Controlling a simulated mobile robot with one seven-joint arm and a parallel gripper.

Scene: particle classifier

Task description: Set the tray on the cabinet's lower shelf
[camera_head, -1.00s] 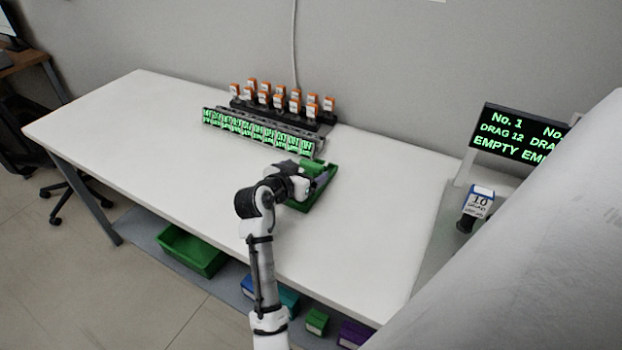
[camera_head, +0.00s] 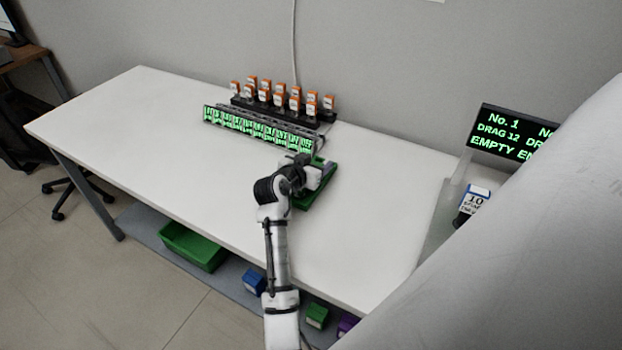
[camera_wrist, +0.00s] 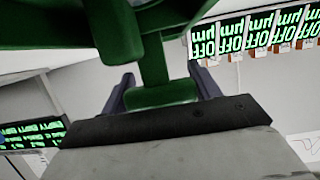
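The green tray (camera_head: 324,190) sits on the white tabletop, to the right of and in front of the lit display rack. It is partly hidden by my gripper (camera_head: 306,172), which is over its left part. In the wrist view, the green tray (camera_wrist: 60,24) fills the upper left. There my gripper (camera_wrist: 160,80) has one dark finger on each side of a green handle-like part of it. I cannot tell whether the fingers press on it. The cabinet and its lower shelf are not clearly identifiable in these views.
Behind the tray are a lit display rack (camera_head: 255,130) and orange-capped bottles (camera_head: 295,103). A black screen (camera_head: 505,133) and a blue-topped box (camera_head: 476,203) stand at right. A low grey shelf under the table holds a green bin (camera_head: 192,247). The table's left half is clear.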

